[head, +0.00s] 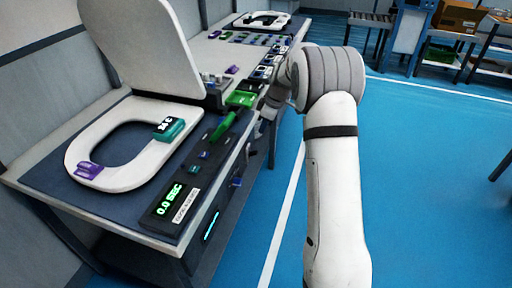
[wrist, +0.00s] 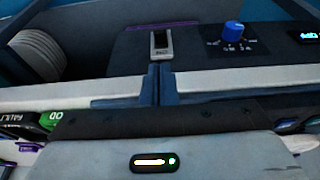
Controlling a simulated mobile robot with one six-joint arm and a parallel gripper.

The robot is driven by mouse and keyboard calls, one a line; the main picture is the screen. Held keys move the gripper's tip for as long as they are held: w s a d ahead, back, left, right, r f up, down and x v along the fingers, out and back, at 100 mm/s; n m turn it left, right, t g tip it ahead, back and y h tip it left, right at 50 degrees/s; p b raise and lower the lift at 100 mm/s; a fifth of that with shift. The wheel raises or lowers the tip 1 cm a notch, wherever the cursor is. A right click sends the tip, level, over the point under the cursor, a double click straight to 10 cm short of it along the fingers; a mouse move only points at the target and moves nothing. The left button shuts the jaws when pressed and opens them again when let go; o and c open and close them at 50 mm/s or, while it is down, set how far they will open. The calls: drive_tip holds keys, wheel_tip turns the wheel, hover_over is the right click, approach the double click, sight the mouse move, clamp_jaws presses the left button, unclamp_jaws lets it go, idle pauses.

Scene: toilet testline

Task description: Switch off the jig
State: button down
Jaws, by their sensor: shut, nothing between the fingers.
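The jig (head: 178,190) stands at the left in the head view, with a white toilet seat, its raised lid and a front control strip with a green "0.0 SEC" display (head: 171,199). In the wrist view, the dark panel holds a small white-framed switch (wrist: 161,41) and a blue knob (wrist: 232,32) to its right. A lit display (wrist: 308,37) is cut by the right edge. My gripper (wrist: 155,70) is shut and empty, its dark blue fingertips together just below the switch in the picture. I cannot tell whether they touch the panel. In the head view the fingertips are hard to make out.
A teal block (head: 170,129) and a purple block (head: 87,170) sit on the seat. A cardboard box (head: 459,17) stands on a far rack.

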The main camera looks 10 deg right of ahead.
sight(253, 152)
idle(0.3)
drive_tip(key=x, duration=1)
